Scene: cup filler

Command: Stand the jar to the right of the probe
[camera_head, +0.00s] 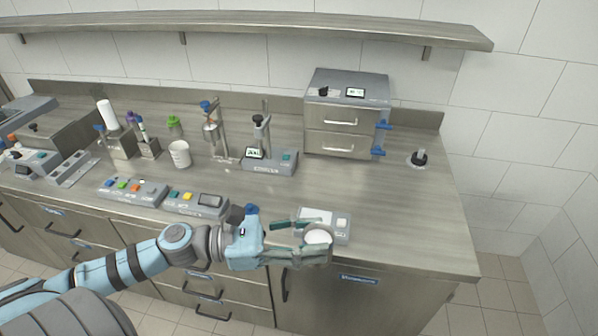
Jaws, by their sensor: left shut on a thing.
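My left gripper (318,245) reaches in from the lower left and is shut on a small jar (318,236) with a white top, at the counter's front edge. The fingers hide most of the jar's sides. It appears in front of a flat grey device (338,224) with a light plate. The probe is hard to identify; it may be the upright black-topped part (261,130) on the grey meter with a lit display (270,161), further back and left of the jar. My right gripper is out of view.
A drawer cabinet (346,112) stands at the back. Left of the meter are a stand with a blue knob (209,125), a white cup (180,154) and button panels (133,190). A black-knobbed item (419,158) stands at right. The right counter (405,210) is clear.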

